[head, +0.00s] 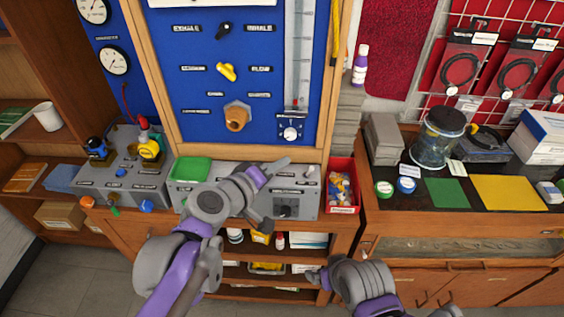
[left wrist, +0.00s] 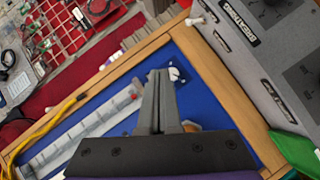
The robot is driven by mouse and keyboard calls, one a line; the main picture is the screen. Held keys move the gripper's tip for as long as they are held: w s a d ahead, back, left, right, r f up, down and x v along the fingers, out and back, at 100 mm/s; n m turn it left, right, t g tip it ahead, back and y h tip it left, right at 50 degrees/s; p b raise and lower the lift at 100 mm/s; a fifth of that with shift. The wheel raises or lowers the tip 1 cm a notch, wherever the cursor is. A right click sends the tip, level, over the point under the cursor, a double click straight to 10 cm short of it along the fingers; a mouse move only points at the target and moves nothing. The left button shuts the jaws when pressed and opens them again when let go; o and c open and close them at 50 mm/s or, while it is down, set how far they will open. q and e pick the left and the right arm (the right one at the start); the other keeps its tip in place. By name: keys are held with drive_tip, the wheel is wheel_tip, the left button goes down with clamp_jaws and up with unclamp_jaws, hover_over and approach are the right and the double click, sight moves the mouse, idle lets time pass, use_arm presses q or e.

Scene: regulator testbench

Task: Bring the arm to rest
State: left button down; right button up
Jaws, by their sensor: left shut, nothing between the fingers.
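My left arm (head: 186,240), purple and grey, reaches up from the bottom of the head view, with its forearm over the grey bench console. My left gripper (head: 278,166) is in front of the console, below the blue panel's dial. In the left wrist view its fingers (left wrist: 158,76) are together with nothing between them, pointing toward the blue panel and its white dial (left wrist: 174,74).
The blue panel (head: 264,73) stands in a wooden frame above the console (head: 300,204). A red bin of small parts (head: 356,186) stands just right of it. A glass jar (head: 433,146) and green and yellow mats are farther right. Shelves lie below the bench.

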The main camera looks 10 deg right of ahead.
idle(0.3)
use_arm(q)
drive_tip(key=s+a+f+m+g+y, duration=0.1)
drive_tip(key=s+a+f+y, duration=0.2)
drive_tip(key=s+a+f, duration=0.3)
drive_tip(key=s+a+f+m+g+y, duration=0.1)
drive_tip(key=s+a+f+y, duration=0.3)
drive_tip(key=a, duration=0.8)
drive_tip(key=s+a+f+m+g+y, duration=0.1)
drive_tip(key=s+a+f+g+y, duration=0.1)
drive_tip(key=s+a+f, duration=0.6)
drive_tip(key=shift+a+f+y, duration=0.4)
drive_tip(key=shift+a+y, duration=0.4)
drive_tip(key=shift+a, duration=0.3)
